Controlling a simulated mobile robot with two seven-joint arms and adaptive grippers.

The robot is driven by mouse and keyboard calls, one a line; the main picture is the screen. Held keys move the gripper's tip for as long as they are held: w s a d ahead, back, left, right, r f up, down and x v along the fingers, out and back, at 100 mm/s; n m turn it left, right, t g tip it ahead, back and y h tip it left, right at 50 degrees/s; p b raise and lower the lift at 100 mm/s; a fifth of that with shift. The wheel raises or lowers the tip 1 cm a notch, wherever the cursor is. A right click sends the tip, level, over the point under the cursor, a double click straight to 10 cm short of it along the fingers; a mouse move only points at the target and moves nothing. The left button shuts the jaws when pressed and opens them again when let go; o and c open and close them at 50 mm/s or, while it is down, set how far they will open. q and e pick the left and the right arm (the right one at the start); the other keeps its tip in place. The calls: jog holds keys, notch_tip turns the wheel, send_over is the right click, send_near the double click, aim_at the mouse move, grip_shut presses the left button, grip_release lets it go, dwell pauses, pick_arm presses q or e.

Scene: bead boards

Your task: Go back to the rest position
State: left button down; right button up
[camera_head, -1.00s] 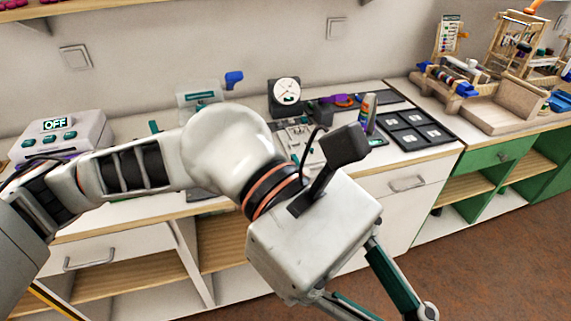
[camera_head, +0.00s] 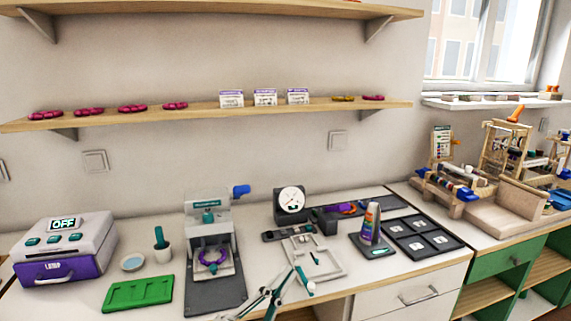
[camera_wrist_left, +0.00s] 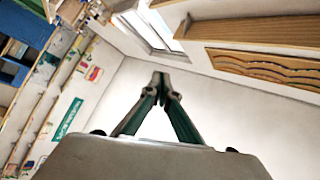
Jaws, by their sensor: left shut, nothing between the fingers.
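My left gripper (camera_head: 289,284) shows at the bottom middle of the head view, in front of the worktop's near edge. In the left wrist view my left gripper (camera_wrist_left: 160,80) has its green-and-grey fingers meeting at the tips, with nothing between them. It points toward a blank wall there, with shelves to either side. Most of my left arm is below the head view. My right gripper is not in view.
Shelves (camera_head: 220,108) run along the wall above.

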pick_arm(q)
jog(key=s+a+f+n+g+y, duration=0.1)
jog(key=s+a+f+n+y, duration=0.3)
jog(key=f, duration=0.7)
jog(key=s+a+f+n+g+y, duration=0.1)
jog(key=a+f+n+g+y, duration=0.2)
jog(key=a+f, duration=0.5)
jog(key=s+a+f+n+y, duration=0.2)
jog(key=s+f+n+y, duration=0.15)
jog(key=f, duration=0.95)
jog(key=s+a+f+n+g+y, duration=0.2)
jog(key=s+a+f, duration=0.3)
jog(key=s+f, duration=0.3)
jog(key=shift+s+a+f+n+g, duration=0.25)
jog(key=shift+a+f+n+g, duration=0.1)
jog(key=shift+f+n+g, duration=0.35)
jog(key=shift+r, duration=0.1)
